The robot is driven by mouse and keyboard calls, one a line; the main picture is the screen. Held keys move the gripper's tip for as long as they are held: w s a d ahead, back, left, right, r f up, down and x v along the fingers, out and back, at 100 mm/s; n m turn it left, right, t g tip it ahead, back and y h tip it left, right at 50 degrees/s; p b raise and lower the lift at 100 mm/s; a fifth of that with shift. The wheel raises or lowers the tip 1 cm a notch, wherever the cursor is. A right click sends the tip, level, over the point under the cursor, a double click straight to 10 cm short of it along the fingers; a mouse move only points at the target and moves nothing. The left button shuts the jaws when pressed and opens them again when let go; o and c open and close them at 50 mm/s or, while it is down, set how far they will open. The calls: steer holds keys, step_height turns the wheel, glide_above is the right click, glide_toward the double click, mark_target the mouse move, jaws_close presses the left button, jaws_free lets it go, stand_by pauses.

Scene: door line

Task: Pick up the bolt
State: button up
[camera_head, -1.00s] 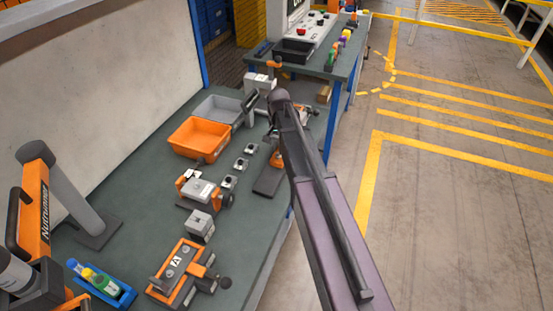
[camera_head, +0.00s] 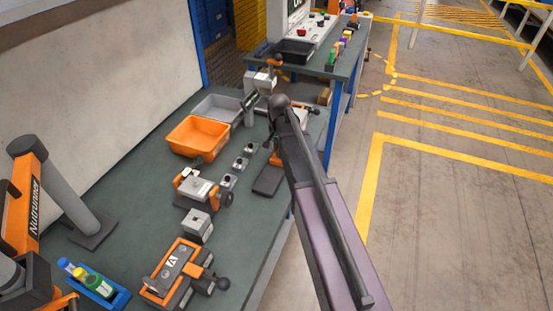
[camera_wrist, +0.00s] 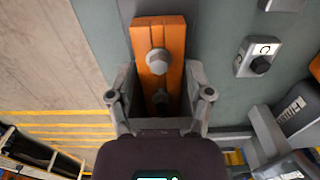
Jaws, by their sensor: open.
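In the wrist view, a grey hex-headed bolt (camera_wrist: 157,61) stands on an orange bar (camera_wrist: 171,35). A second, darker bolt-like piece (camera_wrist: 160,99) shows lower on the same bar, in shadow. My gripper (camera_wrist: 159,96) is open, with one finger on each side of the bar's near end. The brighter bolt lies just beyond the fingertips in the picture; I cannot tell whether anything touches. Nothing is held. In the head view my arm hides the gripper and the bolt.
The green workbench (camera_head: 130,190) carries an orange bin (camera_head: 198,137), a grey bin (camera_head: 217,107), orange-grey fixtures (camera_head: 180,270) and several small grey blocks (camera_head: 227,182). A blue tray with bottles (camera_head: 95,285) and a nutrunner (camera_head: 35,200) stand at left. Open floor (camera_head: 450,200) lies right.

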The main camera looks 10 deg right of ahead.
steer(key=shift+f+b, duration=0.5)
steer(key=shift+f, duration=0.35)
steer(key=shift+c, duration=0.2)
jaws_close()
